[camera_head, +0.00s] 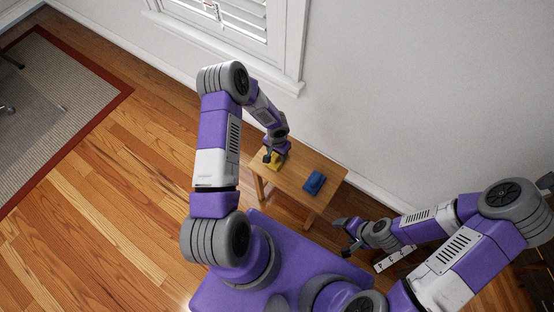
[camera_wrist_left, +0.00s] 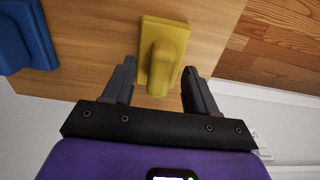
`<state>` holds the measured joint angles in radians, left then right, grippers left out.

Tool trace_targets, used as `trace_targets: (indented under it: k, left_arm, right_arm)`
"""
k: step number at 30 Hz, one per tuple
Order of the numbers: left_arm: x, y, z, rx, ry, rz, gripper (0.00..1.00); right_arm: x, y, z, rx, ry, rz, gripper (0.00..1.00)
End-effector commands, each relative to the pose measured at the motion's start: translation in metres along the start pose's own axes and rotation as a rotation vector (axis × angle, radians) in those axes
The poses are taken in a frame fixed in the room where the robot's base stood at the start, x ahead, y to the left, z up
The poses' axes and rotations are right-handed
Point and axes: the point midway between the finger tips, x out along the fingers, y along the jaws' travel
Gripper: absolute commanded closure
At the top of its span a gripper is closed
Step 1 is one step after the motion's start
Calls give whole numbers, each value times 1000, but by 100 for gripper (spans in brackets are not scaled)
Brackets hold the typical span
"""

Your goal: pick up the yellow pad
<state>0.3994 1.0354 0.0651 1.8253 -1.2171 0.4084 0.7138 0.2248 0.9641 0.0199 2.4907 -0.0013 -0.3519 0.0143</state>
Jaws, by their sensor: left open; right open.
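The yellow pad (camera_head: 274,164) lies on a small wooden table (camera_head: 325,171), partly hidden by my left gripper in the head view. In the left wrist view the yellow pad (camera_wrist_left: 172,40) shows a flat base with a raised grip. My left gripper (camera_wrist_left: 160,82) is open, its fingers on either side of the pad's near end. I cannot tell whether they touch it. In the head view my left gripper (camera_head: 272,156) is over the table's left end. My right gripper (camera_head: 346,226) is open and empty, off the table's right front.
A blue pad (camera_head: 314,182) lies on the table to the right of the yellow one; it also shows in the left wrist view (camera_wrist_left: 22,35). A white wall and window (camera_head: 225,15) stand behind the table. Wooden floor (camera_head: 120,190) is clear at left, beside a rug (camera_head: 60,95).

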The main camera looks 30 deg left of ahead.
Motion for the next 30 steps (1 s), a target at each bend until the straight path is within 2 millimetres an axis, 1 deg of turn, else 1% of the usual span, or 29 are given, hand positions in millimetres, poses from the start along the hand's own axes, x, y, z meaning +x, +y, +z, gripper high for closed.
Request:
trace_targets:
  k: [1,3,11,12,22,28,30]
  left_arm:
    - [9,0,0,0,-1,1,43]
    - [13,0,0,-2,0,1,43]
    - [13,0,0,-1,1,0,43]
    - [13,0,0,-1,0,0,49]
    - [13,0,0,-1,0,0,99]
    - [12,0,0,-1,0,0,99]
    - [9,0,0,-1,1,0,99]
  right_arm:
    - [4,1,0,0,0,0,26]
    - [5,2,0,0,0,0,26]
    - [4,2,0,0,0,0,26]
    - [4,2,0,0,0,0,26]
    - [4,2,0,0,0,0,26]
    - [4,2,0,0,0,0,26]
    - [3,1,0,0,0,0,26]
